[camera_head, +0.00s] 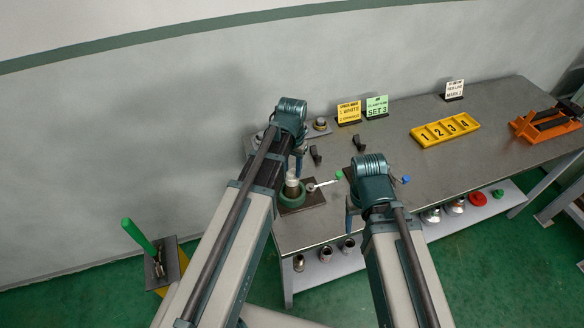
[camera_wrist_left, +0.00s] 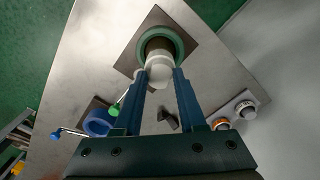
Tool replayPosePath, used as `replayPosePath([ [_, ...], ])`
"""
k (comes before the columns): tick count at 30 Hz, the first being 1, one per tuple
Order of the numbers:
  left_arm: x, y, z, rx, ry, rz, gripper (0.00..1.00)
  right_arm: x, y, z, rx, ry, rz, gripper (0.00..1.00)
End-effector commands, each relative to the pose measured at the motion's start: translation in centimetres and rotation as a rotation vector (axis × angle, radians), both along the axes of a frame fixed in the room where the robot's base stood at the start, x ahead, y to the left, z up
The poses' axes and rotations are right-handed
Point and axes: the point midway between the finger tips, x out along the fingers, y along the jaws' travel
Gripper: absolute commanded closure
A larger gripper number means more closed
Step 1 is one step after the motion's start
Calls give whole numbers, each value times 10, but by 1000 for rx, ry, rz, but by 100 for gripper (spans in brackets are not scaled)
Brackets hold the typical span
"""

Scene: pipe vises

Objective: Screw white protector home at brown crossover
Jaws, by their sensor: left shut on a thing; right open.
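In the left wrist view, the white protector (camera_wrist_left: 159,70) sits between the fingertips of my left gripper (camera_wrist_left: 164,76), which is shut on it. The brown crossover (camera_wrist_left: 157,45) stands in the round green vise (camera_wrist_left: 178,38), right by the protector. The protector appears lined up with its end; I cannot tell how far it is threaded. In the head view, a pale cylinder (camera_head: 292,180) rises from the green vise (camera_head: 297,197), with my left gripper (camera_head: 297,166) beside it and partly hidden by the arm. My right gripper (camera_head: 350,215) is open, pointing down near the bench's front edge.
The green vise's handle ends in a green knob (camera_wrist_left: 114,110). A blue vise (camera_wrist_left: 97,122) stands close by, mostly hidden by my right arm in the head view. A yellow numbered tray (camera_head: 445,131) and an orange tool (camera_head: 545,124) lie right.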

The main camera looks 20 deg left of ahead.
Motion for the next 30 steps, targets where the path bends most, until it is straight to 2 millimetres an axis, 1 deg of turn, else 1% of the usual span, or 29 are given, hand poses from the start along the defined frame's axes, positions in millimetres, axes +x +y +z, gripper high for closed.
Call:
replayPosePath([
  [2,0,0,-2,0,0,0,100,0,0,-2,0,0,0,36],
  [3,0,0,-1,0,0,0,55,0,0,-1,0,0,0,36],
  [8,0,0,-1,0,0,0,26,0,0,-1,0,0,0,36],
  [20,0,0,1,0,0,0,25,0,0,1,0,0,-1,36],
  [26,0,0,14,0,0,0,25,0,0,14,0,0,-1,36],
  [30,0,0,31,0,0,0,25,0,0,31,0,0,0,36],
])
